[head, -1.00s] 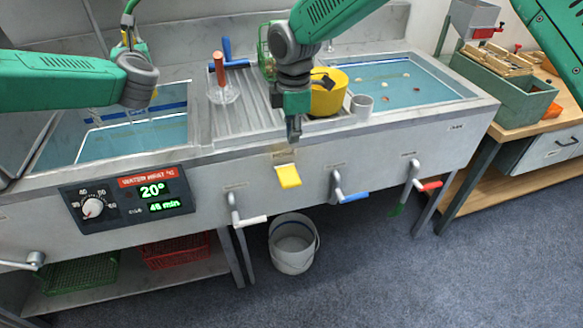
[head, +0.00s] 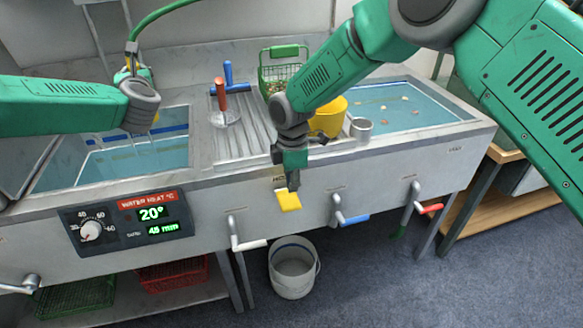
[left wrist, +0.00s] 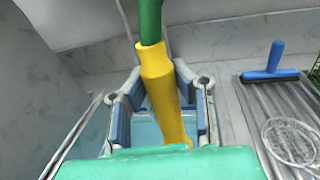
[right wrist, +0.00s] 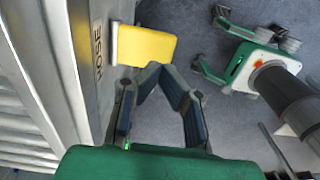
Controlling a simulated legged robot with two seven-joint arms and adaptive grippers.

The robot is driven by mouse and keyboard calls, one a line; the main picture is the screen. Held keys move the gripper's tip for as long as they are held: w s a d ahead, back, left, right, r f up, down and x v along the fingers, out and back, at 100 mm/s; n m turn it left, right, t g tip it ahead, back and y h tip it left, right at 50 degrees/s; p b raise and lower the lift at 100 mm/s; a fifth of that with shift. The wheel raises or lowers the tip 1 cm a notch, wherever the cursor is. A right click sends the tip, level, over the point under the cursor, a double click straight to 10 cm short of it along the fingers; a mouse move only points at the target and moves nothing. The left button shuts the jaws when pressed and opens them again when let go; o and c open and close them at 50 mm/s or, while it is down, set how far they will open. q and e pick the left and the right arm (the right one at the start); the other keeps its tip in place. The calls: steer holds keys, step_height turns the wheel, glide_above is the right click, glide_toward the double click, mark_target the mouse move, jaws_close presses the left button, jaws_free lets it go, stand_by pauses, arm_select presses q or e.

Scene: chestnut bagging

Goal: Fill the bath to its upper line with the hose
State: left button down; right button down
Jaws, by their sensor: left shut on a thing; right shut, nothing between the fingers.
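The left bath (head: 75,172) holds blue water below a dark blue line on its back wall. My left gripper (left wrist: 158,105) is shut on the yellow hose nozzle (left wrist: 168,90), which points down over the bath; the green hose (head: 165,12) rises from it. Whether water flows from it is hard to tell. My right gripper (head: 293,186) is shut and empty, its tips at the yellow HOSE lever (head: 288,201) on the sink front. The lever also shows in the right wrist view (right wrist: 147,47), just beyond the fingers. The panel (head: 125,222) reads 20° and about 45.
White (head: 250,244), blue (head: 355,219) and red (head: 430,208) handled taps stick out along the front. A bucket (head: 293,270) stands below. The draining board (head: 250,135) carries tools, a green basket (head: 282,68) and a yellow container (head: 328,118). A second bath (head: 405,105) is at right.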

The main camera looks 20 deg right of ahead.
mark_target(292, 206)
steer(key=f, duration=0.4)
steer(key=shift+a+f, duration=0.4)
steer(key=shift+d, duration=0.1)
steer(key=shift+d, duration=0.15)
steer(key=shift+s+f, duration=0.15)
steer(key=shift+f, duration=0.15)
steer(key=shift+s+f, duration=0.15)
steer(key=shift+f, duration=0.45)
steer(key=shift+s+f, duration=0.15)
steer(key=shift+f, duration=0.55)
steer(key=shift+w, duration=0.1)
stand_by(5.2)
